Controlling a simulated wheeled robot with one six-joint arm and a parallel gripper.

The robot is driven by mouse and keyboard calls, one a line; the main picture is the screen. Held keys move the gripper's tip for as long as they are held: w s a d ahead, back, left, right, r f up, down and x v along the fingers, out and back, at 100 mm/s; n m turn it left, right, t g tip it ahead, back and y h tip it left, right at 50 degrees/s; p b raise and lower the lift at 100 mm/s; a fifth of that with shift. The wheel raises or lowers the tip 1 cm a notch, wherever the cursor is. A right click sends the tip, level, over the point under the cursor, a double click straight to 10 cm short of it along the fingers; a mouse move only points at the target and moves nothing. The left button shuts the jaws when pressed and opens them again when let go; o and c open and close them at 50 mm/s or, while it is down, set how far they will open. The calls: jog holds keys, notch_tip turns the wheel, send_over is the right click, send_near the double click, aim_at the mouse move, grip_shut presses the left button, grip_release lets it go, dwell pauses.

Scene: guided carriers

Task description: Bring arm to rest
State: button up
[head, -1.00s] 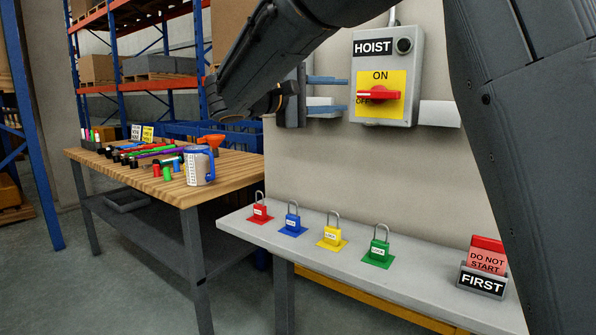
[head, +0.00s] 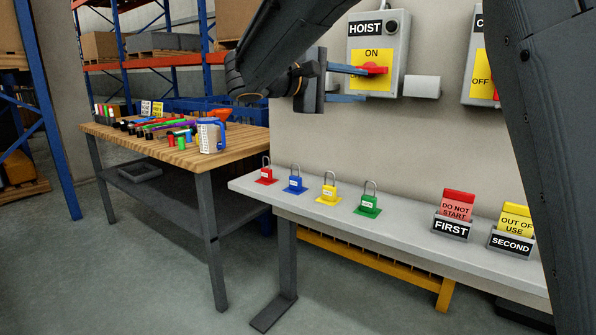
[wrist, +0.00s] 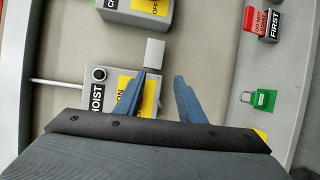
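My gripper (head: 347,83) is in front of the wall near the hoist switch box. Its two blue fingers are apart with nothing between them, and the gap also shows in the wrist view (wrist: 165,95). The hoist box (head: 393,85) is grey with a yellow plate reading ON and a red handle (head: 374,69) lying level. In the head view a finger overlaps the handle's left end; I cannot tell whether they touch. In the wrist view a finger hides part of the yellow plate.
A grey shelf (head: 300,206) below holds red, blue, yellow and green padlocks, plus FIRST (head: 452,226) and SECOND (head: 511,240) tag holders. A second switch box (head: 480,75) is at right. A wooden workbench (head: 180,155) with a mug and markers stands left.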

jog(key=s+d+f+g+y+p, duration=0.25)
jog(key=s+d+f, duration=0.35)
jog(key=f, duration=0.5)
jog(key=s+d+f+g+y+p, duration=0.1)
jog(key=s+d+f+g+y, duration=0.3)
jog(key=s+f, duration=0.5)
jog(key=s+a+f+m+g+y+p, duration=0.1)
jog(key=s+f+m+y, duration=0.2)
jog(key=s+f, duration=0.3)
jog(key=s+a+f+m+g+y+p, duration=0.1)
jog(key=s+f+m+y, duration=0.3)
jog(key=s, duration=0.7)
notch_tip(320, 180, down, 2)
jog(key=shift+s+a+f+y+p, duration=0.25)
jog(key=shift+a+y+p, duration=0.3)
jog(key=shift+a+p, duration=0.25)
